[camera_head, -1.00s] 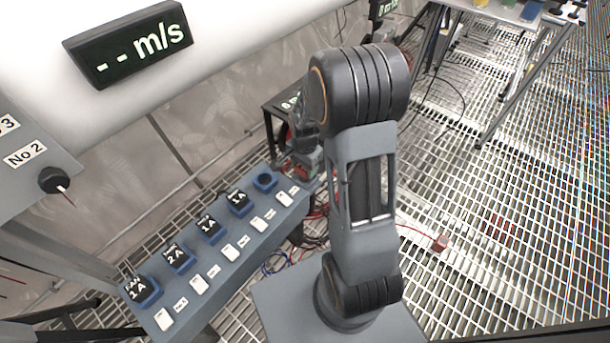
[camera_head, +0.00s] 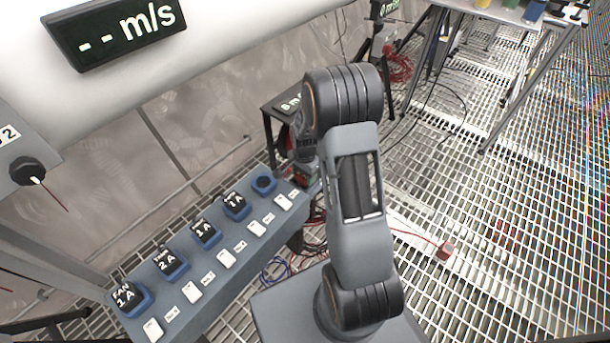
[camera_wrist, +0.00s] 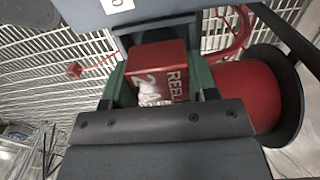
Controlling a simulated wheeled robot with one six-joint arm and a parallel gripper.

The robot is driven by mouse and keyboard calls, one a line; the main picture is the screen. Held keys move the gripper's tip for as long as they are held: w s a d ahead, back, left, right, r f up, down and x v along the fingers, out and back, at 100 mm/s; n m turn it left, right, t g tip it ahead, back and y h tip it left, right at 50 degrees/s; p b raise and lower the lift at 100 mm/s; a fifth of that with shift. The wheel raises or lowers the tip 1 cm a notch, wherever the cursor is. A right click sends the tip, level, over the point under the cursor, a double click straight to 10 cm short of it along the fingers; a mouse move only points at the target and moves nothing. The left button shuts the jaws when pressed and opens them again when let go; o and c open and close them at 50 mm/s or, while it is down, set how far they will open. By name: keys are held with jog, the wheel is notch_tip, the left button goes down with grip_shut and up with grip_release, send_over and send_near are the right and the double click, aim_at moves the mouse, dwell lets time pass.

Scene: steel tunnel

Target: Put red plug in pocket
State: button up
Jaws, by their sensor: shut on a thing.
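The red plug (camera_wrist: 158,58), a block with white lettering that reads like "REEL 2A", sits between the green fingertips of my gripper (camera_wrist: 160,78) in the wrist view. My gripper is shut on it. A dark blue frame (camera_wrist: 157,27) lies just beyond the plug; I cannot tell whether they touch. In the head view my gripper (camera_head: 304,176) is at the far end of the blue-grey panel (camera_head: 215,285), mostly hidden behind my arm. Several other blue pockets hold black plugs (camera_head: 205,231).
A row of white switches (camera_head: 227,259) runs along the panel. A red reel (camera_wrist: 245,95) is close right of my gripper. A small red block (camera_head: 445,251) on a red wire lies on the grated floor. A table (camera_head: 520,12) stands at the back right.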

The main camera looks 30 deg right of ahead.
jog(key=shift+f, duration=0.15)
jog(key=o, duration=1)
notch_tip(320, 180, up, 12)
jog(key=p, duration=0.5)
jog(key=s+a+r+n+t, duration=0.1)
jog(key=s+a+r+n, duration=0.2)
jog(key=s+r+n, duration=0.1)
jog(key=s+a+r+n+t, duration=0.1)
jog(key=s+a+r+n, duration=0.2)
jog(key=s+r+n, duration=0.1)
jog(key=s+a+r+n, duration=0.3)
jog(key=s+r+n, duration=0.2)
jog(key=s, duration=0.3)
jog(key=shift+a+r+t, duration=0.1)
jog(key=shift+r+t, duration=0.15)
jog(key=shift+t, duration=0.15)
